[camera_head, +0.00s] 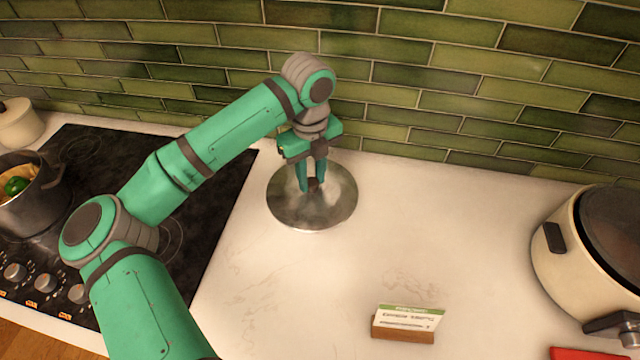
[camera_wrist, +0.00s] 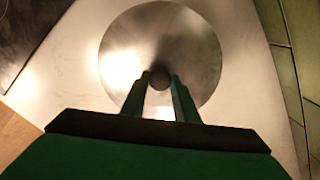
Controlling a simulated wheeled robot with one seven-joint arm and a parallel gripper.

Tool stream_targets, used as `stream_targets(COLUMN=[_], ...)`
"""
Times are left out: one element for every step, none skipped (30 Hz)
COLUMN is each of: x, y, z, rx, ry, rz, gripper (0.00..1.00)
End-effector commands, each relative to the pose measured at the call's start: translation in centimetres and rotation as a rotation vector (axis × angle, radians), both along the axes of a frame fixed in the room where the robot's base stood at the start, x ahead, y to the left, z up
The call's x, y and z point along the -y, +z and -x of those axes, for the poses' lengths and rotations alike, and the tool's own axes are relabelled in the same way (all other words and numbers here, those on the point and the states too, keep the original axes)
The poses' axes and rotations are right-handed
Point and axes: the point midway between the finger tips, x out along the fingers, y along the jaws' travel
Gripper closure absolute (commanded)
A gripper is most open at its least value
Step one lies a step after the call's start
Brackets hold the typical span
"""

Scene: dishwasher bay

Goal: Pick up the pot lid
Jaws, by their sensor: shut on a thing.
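The pot lid (camera_head: 330,208) is a round, shiny metal disc with a dark knob at its middle. In the head view it is at or just above the white counter, right of the cooktop; I cannot tell if it touches the counter. My gripper (camera_head: 312,186) points down over the lid's middle and is shut on its knob. In the wrist view the lid (camera_wrist: 190,50) fills the upper middle, and the two fingers of my gripper (camera_wrist: 160,80) stand on either side of the round knob. The fingers partly hide the knob in the head view.
A black cooktop (camera_head: 100,150) with a dark pot (camera_head: 35,205) of food lies left. A cream cooker (camera_head: 580,250) stands at the right. A small card in a wooden holder (camera_head: 403,333) stands in front. A green tiled wall (camera_head: 450,80) closes the back. The counter's middle (camera_head: 450,230) is clear.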

Motion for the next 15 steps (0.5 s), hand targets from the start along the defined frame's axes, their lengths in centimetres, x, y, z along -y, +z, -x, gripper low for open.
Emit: stream_targets(x=[-0.9,-1.4,-2.0,-2.4,-2.9,-3.8,-4.5,-5.0,-5.8,-6.3,-6.8,-7.5,-7.9,-8.3,-8.8], y=[1.2,1.8,2.6,3.2,3.8,4.1,4.3,4.6,5.0,5.2,5.5,5.8,6.0,6.2,6.4], z=[0.2,0.4,0.7,0.9,1.1,1.4,1.7,1.9,2.3,2.5,2.7,2.9,3.1,3.3,3.5], rx=[0.005,0.006,0.005,0.005,0.006,0.003,0.003,0.003,0.003,0.003,0.003,0.003,0.002,0.002,0.002], ry=[0.002,0.002,0.002,0.001,0.002,0.004,0.005,0.004,0.003,0.003,0.003,0.002,0.002,0.003,0.001], rz=[-0.001,-0.002,-0.002,-0.002,-0.002,-0.001,-0.001,-0.001,-0.001,-0.001,-0.001,-0.001,0.0,0.0,0.0], gripper=[1.0,1.0,1.0,1.0,1.0,1.0,1.0,1.0,1.0,1.0,1.0,1.0,1.0,1.0,1.0])
